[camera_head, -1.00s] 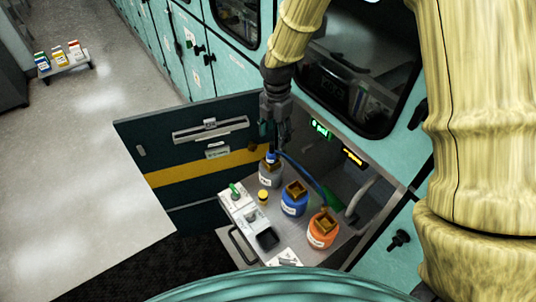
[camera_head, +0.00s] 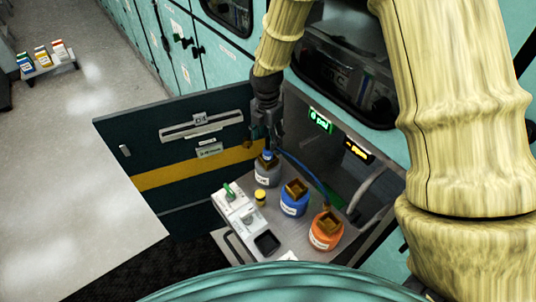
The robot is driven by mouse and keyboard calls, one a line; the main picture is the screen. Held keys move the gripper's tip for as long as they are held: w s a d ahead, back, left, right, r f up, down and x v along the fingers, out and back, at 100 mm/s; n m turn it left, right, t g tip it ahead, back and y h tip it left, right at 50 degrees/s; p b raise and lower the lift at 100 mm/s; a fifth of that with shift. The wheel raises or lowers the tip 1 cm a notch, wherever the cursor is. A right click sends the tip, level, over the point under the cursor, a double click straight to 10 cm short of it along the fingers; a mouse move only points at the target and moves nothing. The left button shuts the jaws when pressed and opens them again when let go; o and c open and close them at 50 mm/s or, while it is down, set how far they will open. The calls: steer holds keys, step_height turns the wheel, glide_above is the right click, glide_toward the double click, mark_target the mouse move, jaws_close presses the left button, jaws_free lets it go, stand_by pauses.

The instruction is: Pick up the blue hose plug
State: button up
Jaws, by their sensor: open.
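The blue hose plug (camera_head: 267,155) sits at the top of the grey bottle (camera_head: 267,172), at the back left of the pull-out shelf. A blue hose (camera_head: 298,167) shows to the right of the plug. My gripper (camera_head: 268,142) points down just above the plug, its fingers open. The fingertips are small and dark here, and I cannot tell whether they touch the plug.
A blue bottle (camera_head: 294,198) and an orange bottle (camera_head: 325,230) stand to the right on the shelf (camera_head: 285,240). A white device (camera_head: 237,212) and a small yellow-capped item (camera_head: 261,198) are at its left. An open dark door (camera_head: 170,140) stands behind.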

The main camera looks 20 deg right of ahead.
mark_target(268, 148)
steer(key=shift+s+d+f+p, duration=0.15)
steer(key=shift+f+p, duration=0.6)
steer(key=shift+f, duration=0.95)
steer(key=shift+d+f+p, duration=0.1)
steer(key=shift+f+p, duration=0.55)
steer(key=shift+f, duration=1.2)
steer(key=shift+c, duration=0.4)
steer(key=c, duration=1.1)
steer(key=shift+c, duration=0.2)
steer(key=shift+r, duration=0.15)
